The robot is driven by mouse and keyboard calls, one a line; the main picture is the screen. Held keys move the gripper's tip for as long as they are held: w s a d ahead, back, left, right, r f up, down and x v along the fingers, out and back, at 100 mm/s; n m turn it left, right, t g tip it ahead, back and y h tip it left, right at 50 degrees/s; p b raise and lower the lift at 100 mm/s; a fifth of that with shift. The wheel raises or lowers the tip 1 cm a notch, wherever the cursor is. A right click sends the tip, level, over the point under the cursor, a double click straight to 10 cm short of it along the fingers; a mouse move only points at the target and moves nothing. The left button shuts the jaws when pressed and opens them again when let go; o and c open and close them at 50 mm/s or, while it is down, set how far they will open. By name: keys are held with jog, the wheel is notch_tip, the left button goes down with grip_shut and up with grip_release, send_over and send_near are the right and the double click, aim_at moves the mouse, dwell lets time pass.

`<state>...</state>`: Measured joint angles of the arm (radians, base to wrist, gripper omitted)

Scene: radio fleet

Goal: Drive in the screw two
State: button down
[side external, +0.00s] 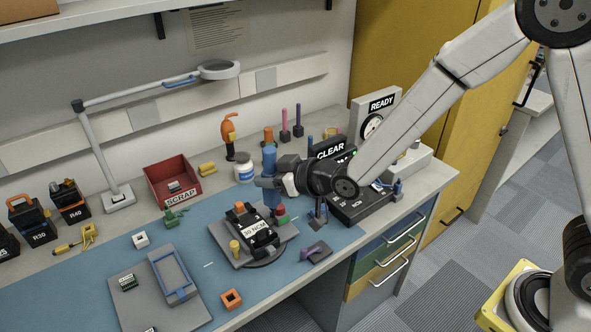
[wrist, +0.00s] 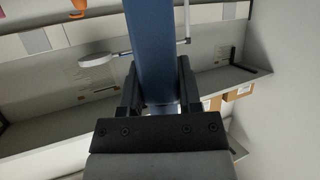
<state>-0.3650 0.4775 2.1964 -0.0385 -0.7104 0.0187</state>
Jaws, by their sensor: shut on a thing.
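My gripper (side external: 270,183) is shut on an upright blue tool (side external: 269,162), likely the driver. In the wrist view the blue shaft (wrist: 153,50) fills the space between my two black fingers (wrist: 156,95). The tool's lower end appears just above or behind the device; contact is unclear. I cannot make out screw two.
A red SCRAP bin (side external: 168,190) stands behind left, with a white jar (side external: 244,173) nearby. A grey tray (side external: 130,303) lies front left. A lamp arm (side external: 150,92) spans the back. The blue mat is partly clear.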

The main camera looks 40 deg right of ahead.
aim_at(278, 201)
jog(key=shift+f, duration=0.15)
jog(key=shift+f, duration=2.4)
jog(key=shift+f, duration=0.8)
dwell(1.8)
jog(key=shift+r, duration=0.2)
jog(key=shift+r, duration=2.4)
